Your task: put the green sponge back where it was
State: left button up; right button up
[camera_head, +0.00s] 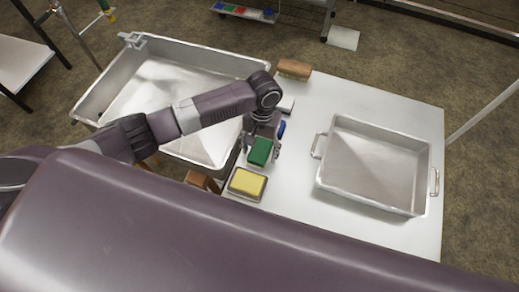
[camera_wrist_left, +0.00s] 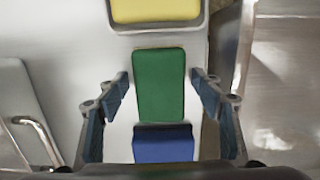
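The green sponge (camera_head: 260,151) lies on the white table, between the yellow sponge in its shallow tray and a blue block. In the left wrist view the green sponge (camera_wrist_left: 159,85) is centred between my fingers. My left gripper (camera_head: 263,148) is over it, with a finger on each side; in the left wrist view the left gripper (camera_wrist_left: 161,92) is open, with gaps between both fingers and the sponge. Whether the sponge touches the blue block (camera_wrist_left: 163,143) is unclear. My right gripper is not in view.
The yellow sponge (camera_head: 247,184) sits at the table's near left edge. A steel pan with handles (camera_head: 424,190) stands on the table (camera_head: 300,190) at right. A large metal basin (camera_head: 105,82) is at left. A brown block (camera_head: 294,69) lies at the table's far edge.

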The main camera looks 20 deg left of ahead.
aim_at(261, 147)
pick_arm(q)
jog(key=shift+r, duration=0.2)
notch_tip(261, 147, up, 12)
jog(key=w+b, duration=0.1)
jog(key=b, duration=0.1)
jog(key=shift+w, duration=0.25)
jog(key=shift+f, duration=0.1)
dwell(0.4)
